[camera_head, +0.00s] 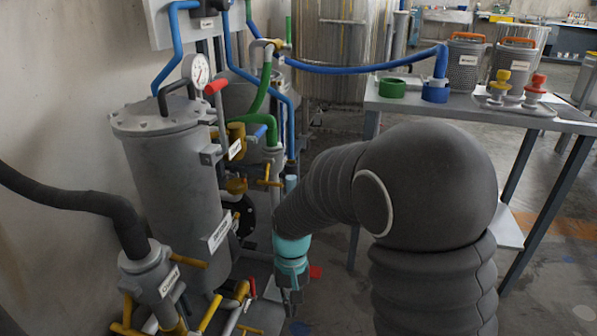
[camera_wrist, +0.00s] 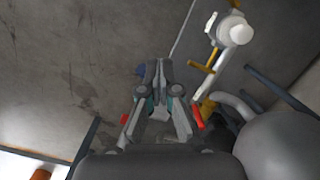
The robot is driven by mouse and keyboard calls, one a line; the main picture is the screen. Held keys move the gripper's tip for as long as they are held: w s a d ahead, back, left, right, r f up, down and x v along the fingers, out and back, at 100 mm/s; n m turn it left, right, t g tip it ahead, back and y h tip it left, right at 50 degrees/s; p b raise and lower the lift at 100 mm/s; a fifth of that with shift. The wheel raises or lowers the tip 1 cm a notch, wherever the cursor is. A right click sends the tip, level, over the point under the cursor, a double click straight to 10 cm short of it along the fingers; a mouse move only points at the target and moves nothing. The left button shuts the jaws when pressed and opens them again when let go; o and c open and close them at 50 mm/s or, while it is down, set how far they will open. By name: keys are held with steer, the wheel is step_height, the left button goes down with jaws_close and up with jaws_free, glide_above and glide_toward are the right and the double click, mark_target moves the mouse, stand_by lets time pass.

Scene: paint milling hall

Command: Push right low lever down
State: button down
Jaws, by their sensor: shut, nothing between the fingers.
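My gripper (camera_head: 290,300) is shut and empty, pointing down near the floor, right of the tall grey tank. In the wrist view its fingertips (camera_wrist: 158,68) are together over bare floor. A red piece also shows left of the fingers in the wrist view (camera_wrist: 124,118). Another red-ended lever (camera_head: 252,287) is low on the left, and a red piece shows right of the fingers (camera_wrist: 198,116). I cannot tell whether my gripper touches either.
The grey tank (camera_head: 172,165) with a gauge (camera_head: 196,69) stands on the left. Yellow valve handles and pipes (camera_head: 208,313) crowd its base. A grey table (camera_head: 470,108) with canisters stands at the back right. The floor right of my gripper looks clear.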

steer(key=s+d+r+t+p, duration=0.2)
steer(key=s+d+r, duration=0.2)
steer(key=r, duration=0.3)
steer(key=s+d+r+t+p, duration=0.1)
steer(key=s+d+r+t, duration=0.1)
steer(key=d+r, duration=0.4)
steer(key=s+d+r+t+p, duration=0.2)
steer(key=s+d+r, duration=0.2)
steer(key=r, duration=0.5)
steer(key=shift+s+d+r+m+p, duration=0.15)
steer(key=shift+s+d+m+p, duration=0.25)
steer(key=shift+s, duration=0.45)
steer(key=c, duration=1.8)
jaws_free()
steer(key=r, duration=0.1)
steer(key=s+d+r+t+p, duration=0.1)
steer(key=r, duration=0.1)
steer(key=s+d+r+m+t, duration=0.1)
steer(key=r, duration=0.1)
steer(key=shift+d+r, duration=0.15)
steer(key=shift+d, duration=0.05)
steer(key=o, duration=0.4)
steer(key=shift+d+r+p, duration=0.15)
steer(key=shift+r+p, duration=0.05)
steer(key=shift+p, duration=0.15)
steer(key=shift+o, duration=1)
steer(key=shift+f, duration=0.1)
